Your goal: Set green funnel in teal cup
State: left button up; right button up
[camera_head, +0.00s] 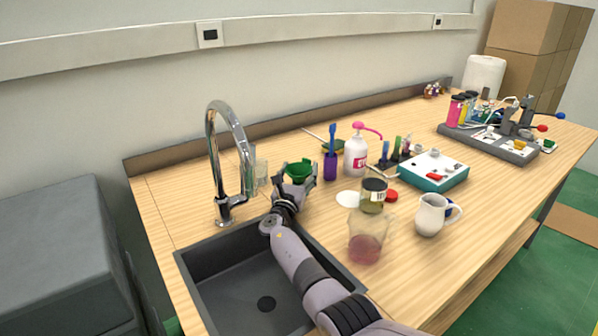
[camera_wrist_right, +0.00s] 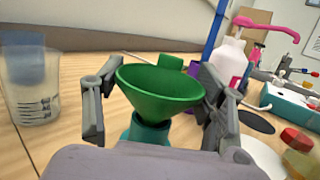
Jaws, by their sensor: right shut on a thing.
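The green funnel (camera_head: 299,171) is upright, wide mouth up, beside the faucet near the sink's far right corner. My right gripper (camera_head: 297,181) is shut on it. In the right wrist view the green funnel (camera_wrist_right: 160,92) sits between the two fingers of my right gripper (camera_wrist_right: 160,76), which flank its rim. The teal cup (camera_wrist_right: 143,132) shows just below the funnel, partly covered by it and by my gripper. I cannot tell whether the funnel rests in the cup or is held just over it. My left gripper is not in view.
A faucet (camera_head: 213,150) and clear beaker (camera_head: 260,172) stand left of my gripper. A purple holder (camera_head: 330,166) and white pump bottle (camera_head: 356,158) stand right. A jar (camera_head: 373,196), pink-liquid beaker (camera_head: 365,248) and white pitcher (camera_head: 431,214) are nearer. The sink (camera_head: 235,262) is open below.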

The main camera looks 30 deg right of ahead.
dwell(0.3)
jog(key=o, duration=1)
jog(key=shift+r, duration=0.15)
